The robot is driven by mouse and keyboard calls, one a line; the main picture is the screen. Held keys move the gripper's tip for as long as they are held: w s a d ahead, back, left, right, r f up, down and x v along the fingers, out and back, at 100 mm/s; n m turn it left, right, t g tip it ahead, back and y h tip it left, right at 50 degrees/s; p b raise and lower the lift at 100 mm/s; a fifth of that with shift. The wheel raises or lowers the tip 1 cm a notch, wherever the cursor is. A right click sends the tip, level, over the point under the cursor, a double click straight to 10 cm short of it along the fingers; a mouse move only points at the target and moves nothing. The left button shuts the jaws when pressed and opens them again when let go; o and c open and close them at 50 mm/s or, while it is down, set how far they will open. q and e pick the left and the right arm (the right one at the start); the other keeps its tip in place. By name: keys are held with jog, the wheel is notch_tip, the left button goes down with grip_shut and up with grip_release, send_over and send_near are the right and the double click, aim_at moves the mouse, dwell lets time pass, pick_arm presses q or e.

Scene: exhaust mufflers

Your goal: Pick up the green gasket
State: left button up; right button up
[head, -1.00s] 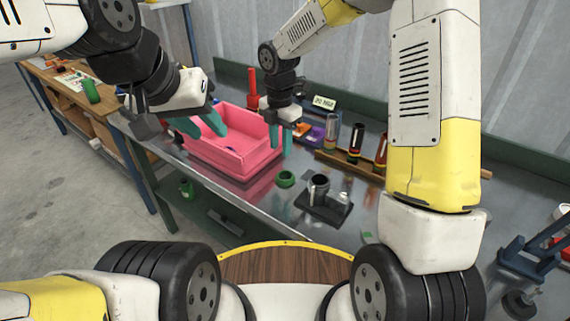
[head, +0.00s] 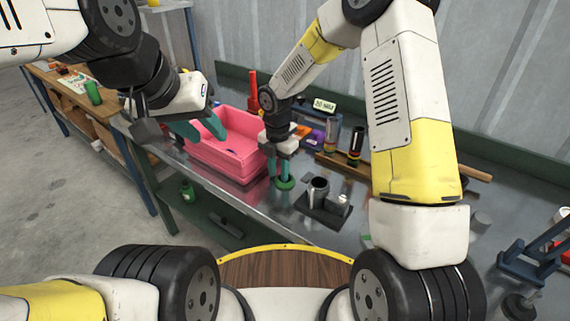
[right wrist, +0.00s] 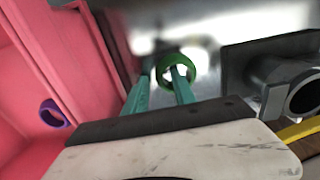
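The green gasket (head: 285,184) is a ring lying on the metal bench, right of the pink bin (head: 216,159). My right gripper (head: 281,178) points down at it, with teal fingers spread. In the right wrist view the gasket (right wrist: 163,76) shows at the fingertips. One finger overlaps the ring's opening and the other stands outside on the left. I cannot tell whether either finger touches it. My left gripper (head: 208,136) is open and empty at the bin's left side.
A dark fixture (head: 322,207) with a grey metal cylinder (head: 318,188) stands just right of the gasket. A purple ring (right wrist: 52,113) lies in the pink bin. Several dark cylinders stand in a wooden rack behind. Another green part (head: 188,192) sits on the lower shelf.

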grip_shut()
jog(key=shift+r, duration=0.1)
